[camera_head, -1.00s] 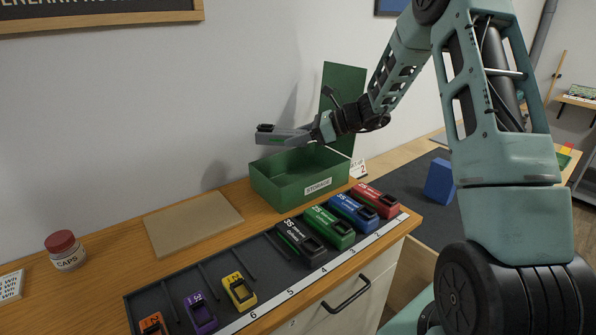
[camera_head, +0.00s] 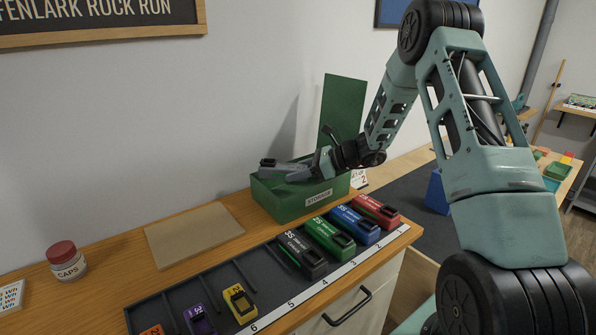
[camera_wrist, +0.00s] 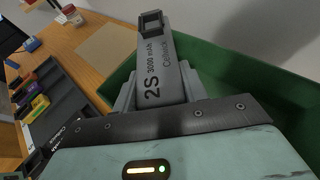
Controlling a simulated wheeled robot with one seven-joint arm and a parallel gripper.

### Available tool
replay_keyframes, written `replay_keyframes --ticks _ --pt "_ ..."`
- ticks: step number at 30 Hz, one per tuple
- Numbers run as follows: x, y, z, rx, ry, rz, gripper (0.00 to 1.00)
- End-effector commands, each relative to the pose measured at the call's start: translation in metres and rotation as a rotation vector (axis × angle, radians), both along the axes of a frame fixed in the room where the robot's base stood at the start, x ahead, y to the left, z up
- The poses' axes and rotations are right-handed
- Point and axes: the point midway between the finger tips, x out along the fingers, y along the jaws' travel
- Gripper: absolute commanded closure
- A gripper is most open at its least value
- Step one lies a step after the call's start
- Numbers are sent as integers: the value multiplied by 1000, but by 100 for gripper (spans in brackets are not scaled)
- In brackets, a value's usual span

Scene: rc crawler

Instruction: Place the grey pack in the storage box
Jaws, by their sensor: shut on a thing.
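The grey pack (camera_wrist: 157,75), marked 2S 3000 mAh, is held in my gripper (camera_head: 300,172), and its far end with a dark connector points away from my wrist. My gripper is shut on it. In the head view the grey pack (camera_head: 267,163) is at the rim level of the green storage box (camera_head: 290,207), over its left part. The box is open, with its lid (camera_head: 342,105) standing up at the back. In the wrist view the box wall (camera_wrist: 225,58) lies beyond and beside the pack. The box floor is mostly hidden.
A dark tray (camera_head: 225,280) with red (camera_head: 376,211), blue (camera_head: 353,224), green (camera_head: 329,237), black (camera_head: 300,252), yellow (camera_head: 240,302) and other packs lies in front of the box. A tan board (camera_head: 193,233) and a caps jar (camera_head: 66,261) are left.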

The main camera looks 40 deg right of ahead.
Motion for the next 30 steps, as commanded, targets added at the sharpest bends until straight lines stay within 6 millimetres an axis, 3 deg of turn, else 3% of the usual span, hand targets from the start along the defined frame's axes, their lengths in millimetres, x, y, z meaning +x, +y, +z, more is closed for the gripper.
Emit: replay_keyframes --ticks 6,7,9,17,23,30 --pt "0 0 -7 0 -2 -1 90" --pt "0 0 -7 0 0 -1 52" --pt "0 0 -6 0 0 0 36" --pt "0 0 -5 0 0 0 36" --pt "0 0 11 0 -1 0 36" --pt "-34 -38 24 -2 -2 -5 36"
